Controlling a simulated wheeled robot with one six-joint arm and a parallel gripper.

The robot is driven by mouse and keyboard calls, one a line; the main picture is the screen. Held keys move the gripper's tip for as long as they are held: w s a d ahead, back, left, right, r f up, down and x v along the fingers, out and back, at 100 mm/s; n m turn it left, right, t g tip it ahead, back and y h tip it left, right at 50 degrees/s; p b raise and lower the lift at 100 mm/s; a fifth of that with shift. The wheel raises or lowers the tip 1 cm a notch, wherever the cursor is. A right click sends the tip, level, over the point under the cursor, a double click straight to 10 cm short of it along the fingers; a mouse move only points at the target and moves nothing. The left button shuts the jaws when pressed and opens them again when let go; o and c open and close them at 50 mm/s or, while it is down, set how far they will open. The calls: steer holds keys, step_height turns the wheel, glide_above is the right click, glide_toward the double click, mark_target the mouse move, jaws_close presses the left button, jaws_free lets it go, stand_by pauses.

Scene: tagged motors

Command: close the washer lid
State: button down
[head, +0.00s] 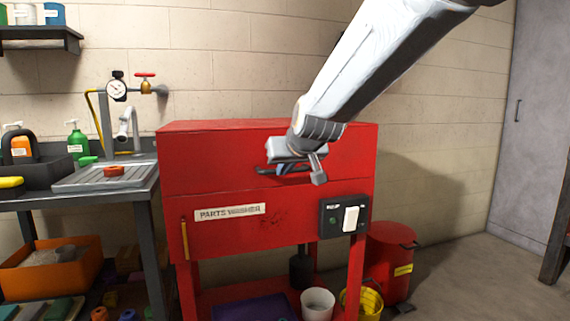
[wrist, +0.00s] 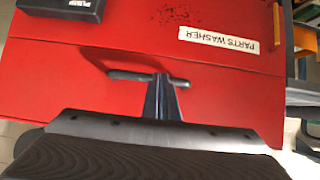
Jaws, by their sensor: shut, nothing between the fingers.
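The red parts washer (head: 225,235) stands against the wall in the head view, with a "PARTS WASHER" label on its front. Its red lid (head: 215,165) looks down, lying level on the body with only a thin seam between them. The lid's front also fills the middle of the wrist view (wrist: 60,70). A grey bar handle (wrist: 125,76) sits on the lid front. My gripper (wrist: 162,85) is shut and empty at the handle, its fingers overlapping the bar. I cannot tell whether they touch it. In the head view my gripper (head: 285,167) partly hides the handle.
A black switch box (head: 331,219) is on the washer's right front. A sink bench (head: 105,178) with bottles stands at the left, an orange bin (head: 50,268) below it. A red can (head: 392,262) and a yellow bucket (head: 362,303) stand at the lower right. Floor farther right is clear.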

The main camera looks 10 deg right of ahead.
steer(key=shift+s+f+g, duration=0.15)
steer(key=shift+f, duration=0.5)
steer(key=shift+s+f+g, duration=0.1)
steer(key=shift+f+g, duration=0.05)
steer(key=shift+f, duration=0.45)
step_height(320, 180, up, 6)
steer(key=p, duration=0.5)
steer(key=s+a+f+n+g+b, duration=0.1)
steer(key=s+f+g, duration=0.3)
steer(key=s+f, duration=0.6)
steer(key=s+a+f+g+h+b, duration=0.1)
steer(key=s+f+g+b, duration=0.15)
steer(key=s+f, duration=0.75)
steer(key=s+f+n+g+b, duration=0.1)
steer(key=s+f+g, duration=0.35)
steer(key=s, duration=1.25)
steer(key=d+r+m+p, duration=0.2)
steer(key=d+r+p, duration=0.4)
steer(key=p, duration=0.5)
steer(key=d+r+m+h+p, duration=0.1)
steer(key=d+r+m+p, duration=0.1)
steer(key=d+r+p, duration=0.4)
step_height(320, 180, up, 4)
steer(key=p, duration=0.6)
steer(key=shift+f, duration=0.25)
